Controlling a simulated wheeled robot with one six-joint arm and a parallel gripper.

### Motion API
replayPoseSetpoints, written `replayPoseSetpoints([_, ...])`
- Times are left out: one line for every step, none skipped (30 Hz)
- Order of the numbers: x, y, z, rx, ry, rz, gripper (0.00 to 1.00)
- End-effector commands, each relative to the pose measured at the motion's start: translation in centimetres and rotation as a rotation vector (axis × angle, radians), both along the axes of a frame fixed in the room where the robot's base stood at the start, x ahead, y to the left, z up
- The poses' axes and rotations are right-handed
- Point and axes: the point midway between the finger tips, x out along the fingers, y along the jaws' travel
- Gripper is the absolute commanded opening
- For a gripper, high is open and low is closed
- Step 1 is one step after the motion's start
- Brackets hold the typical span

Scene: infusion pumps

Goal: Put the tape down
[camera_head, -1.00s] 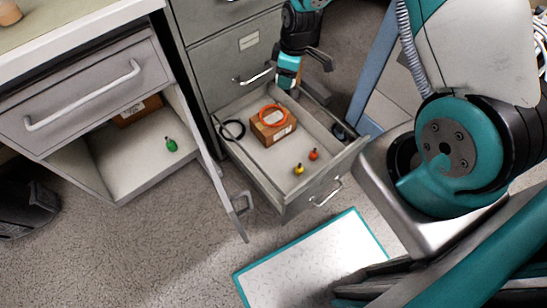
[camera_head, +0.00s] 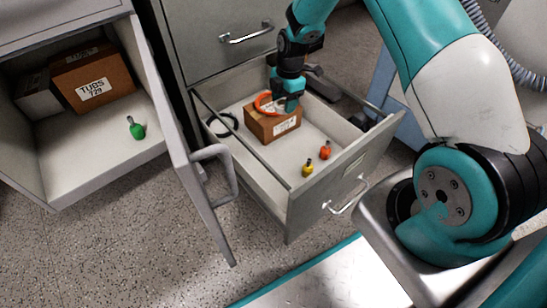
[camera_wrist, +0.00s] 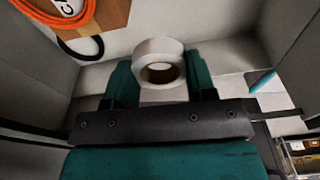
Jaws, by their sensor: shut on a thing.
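The tape is a white roll (camera_wrist: 158,47) with a dark central hole, in the wrist view. It sits between the two teal fingers of my gripper (camera_wrist: 160,78), which are shut on it. In the head view my gripper (camera_head: 292,103) is inside the open drawer (camera_head: 330,178), by the right side of a brown box (camera_head: 272,129). The tape is not visible in the head view. I cannot tell whether the tape touches the drawer floor.
An orange coil (camera_head: 264,107) lies on the box. A black cable loop (camera_head: 232,119) lies left of it. A yellow item (camera_head: 307,169) and a red-orange item (camera_head: 325,152) stand near the drawer front. An open cabinet door (camera_head: 180,150) stands to the left.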

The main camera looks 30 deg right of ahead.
Motion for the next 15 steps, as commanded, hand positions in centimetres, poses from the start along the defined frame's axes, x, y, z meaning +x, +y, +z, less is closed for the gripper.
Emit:
replayPoseSetpoints([0.2,-0.1,-1.4,-0.001,-0.002,0.019,0.28])
replayPoseSetpoints([0.3,-0.1,-1.6,-0.001,-0.003,0.029,0.28])
replayPoseSetpoints([0.3,-0.2,-1.8,-0.001,-0.003,0.040,0.28])
replayPoseSetpoints([0.3,-0.2,-2.0,-0.001,-0.003,0.046,0.28])
replayPoseSetpoints([0.3,-0.2,-2.3,-0.001,-0.001,0.050,0.28])
replayPoseSetpoints([0.3,-0.2,-2.8,0.000,0.000,0.053,0.28])
replayPoseSetpoints([0.3,-0.2,-3.3,0.000,0.000,0.055,0.28])
replayPoseSetpoints([0.3,-0.2,-4.0,0.000,0.001,0.057,0.28])
replayPoseSetpoints([0.3,-0.2,-5.0,0.000,0.002,0.057,0.28])
replayPoseSetpoints([0.3,-0.2,-5.8,0.000,0.002,0.057,0.28])
replayPoseSetpoints([0.3,-0.2,-6.8,0.000,0.002,0.057,0.28])
replayPoseSetpoints([0.3,-0.2,-8.0,0.001,0.002,0.056,0.28])
replayPoseSetpoints([0.3,-0.2,-8.9,0.000,0.001,0.056,0.28])
replayPoseSetpoints([0.3,-0.2,-9.8,0.000,0.001,0.056,0.28])
replayPoseSetpoints([0.3,-0.2,-10.9,0.000,0.001,0.056,0.28])
